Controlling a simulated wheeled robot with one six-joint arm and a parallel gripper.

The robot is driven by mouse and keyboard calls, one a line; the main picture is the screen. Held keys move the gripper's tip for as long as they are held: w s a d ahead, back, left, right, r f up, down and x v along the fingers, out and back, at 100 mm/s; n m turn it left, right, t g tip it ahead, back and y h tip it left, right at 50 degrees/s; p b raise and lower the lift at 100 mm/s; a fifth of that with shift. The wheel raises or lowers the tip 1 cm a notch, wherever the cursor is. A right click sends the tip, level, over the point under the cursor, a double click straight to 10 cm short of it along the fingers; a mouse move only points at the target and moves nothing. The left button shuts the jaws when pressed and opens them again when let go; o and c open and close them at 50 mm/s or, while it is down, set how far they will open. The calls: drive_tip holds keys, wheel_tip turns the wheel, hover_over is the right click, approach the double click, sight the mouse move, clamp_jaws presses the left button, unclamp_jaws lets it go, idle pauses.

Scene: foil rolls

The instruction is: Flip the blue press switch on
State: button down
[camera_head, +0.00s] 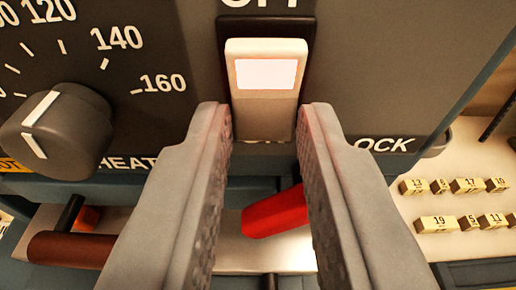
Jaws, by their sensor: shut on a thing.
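A rocker-style press switch (262,50) with a cream-white face and a bright lit window sits in a dark frame on the grey panel, at the top centre. It looks white rather than blue here. "OFF" is printed above it, and part of a label that looks like "ON" shows below it. My gripper (266,118) has one finger on each side of the switch's lower part and is shut on it. The fingers hide the lower side edges of the switch, so the exact contact is hard to see.
A dark knob (60,130) with a white mark and a numbered dial is at the left, by "HEAT". A red bar (275,212) shows below, between my fingers. Small numbered yellow blocks (436,224) lie on a pale surface at the right. A brown roller (72,249) is lower left.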

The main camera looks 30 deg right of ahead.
drive_tip(key=shift+d+f+t+h, duration=0.1)
drive_tip(key=shift+f+t+h, duration=0.15)
drive_tip(key=shift+t, duration=0.25)
drive_tip(key=shift+f+t+h, duration=0.1)
drive_tip(key=shift+t+h, duration=0.15)
drive_tip(key=shift+t, duration=0.25)
drive_tip(key=c, duration=1.2)
unclamp_jaws()
drive_tip(key=shift+c, duration=0.2)
drive_tip(key=v, duration=1.7)
drive_tip(key=shift+s+f, duration=0.1)
drive_tip(key=shift+s, duration=0.05)
drive_tip(key=s+a+f+n+t+y, duration=0.1)
drive_tip(key=s+a+f+n+y, duration=0.2)
drive_tip(key=s, duration=0.6)
drive_tip(key=s+a+f+n+t+y, duration=0.1)
drive_tip(key=s+a+f+n+y, duration=0.2)
drive_tip(key=s+a+f+y, duration=0.3)
drive_tip(key=s+a+y, duration=0.1)
drive_tip(key=s+a, duration=0.1)
drive_tip(key=s, duration=0.2)
drive_tip(key=shift+s+n, duration=0.3)
drive_tip(key=shift+n, duration=0.1)
